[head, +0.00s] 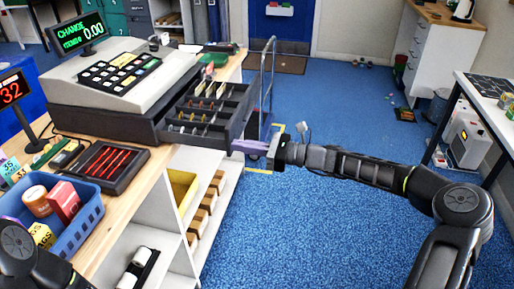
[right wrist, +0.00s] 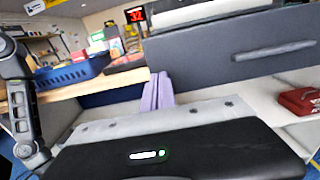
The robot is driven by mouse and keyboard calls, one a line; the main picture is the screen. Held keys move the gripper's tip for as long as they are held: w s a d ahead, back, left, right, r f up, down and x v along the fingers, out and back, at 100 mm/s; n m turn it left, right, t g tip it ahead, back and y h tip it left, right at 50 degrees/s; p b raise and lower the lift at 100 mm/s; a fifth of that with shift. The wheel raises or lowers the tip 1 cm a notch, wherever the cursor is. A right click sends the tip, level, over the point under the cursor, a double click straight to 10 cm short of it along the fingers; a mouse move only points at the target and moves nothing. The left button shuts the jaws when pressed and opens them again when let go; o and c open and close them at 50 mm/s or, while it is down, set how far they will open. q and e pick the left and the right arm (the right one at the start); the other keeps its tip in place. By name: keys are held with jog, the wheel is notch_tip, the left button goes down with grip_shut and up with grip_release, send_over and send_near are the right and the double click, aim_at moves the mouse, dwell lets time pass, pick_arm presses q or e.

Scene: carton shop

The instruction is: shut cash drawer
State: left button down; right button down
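The cash drawer (head: 237,116) stands open, sticking out to the right from under the grey cash register (head: 120,80). Coins and notes show in its compartments. In the right wrist view its dark front panel (right wrist: 200,52) fills the upper right, with a long handle (right wrist: 275,50). My right gripper (head: 240,147) reaches in from the right at the drawer's front. Its purple fingers (right wrist: 157,92) are together with nothing seen between them, near the panel's lower left end. I cannot tell whether they touch it. My left gripper is out of view; part of my left arm shows at lower left.
A blue basket (head: 72,232) of goods and a dark tray with red bars (head: 100,166) stand on the wooden counter. White shelves (head: 150,215) with boxes lie below the drawer. A metal trolley frame (head: 266,80) stands behind it. Blue floor (head: 300,240) is open to the right.

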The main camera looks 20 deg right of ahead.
aim_at(172, 135)
jog(key=x, duration=2.1)
jog(key=shift+a+b, duration=0.1)
jog(key=shift+b, duration=0.3)
jog(key=shift+w+a, duration=0.15)
jog(key=shift+a, duration=0.1)
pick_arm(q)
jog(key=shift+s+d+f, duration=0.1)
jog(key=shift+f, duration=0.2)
pick_arm(e)
jog(key=shift+r, duration=0.25)
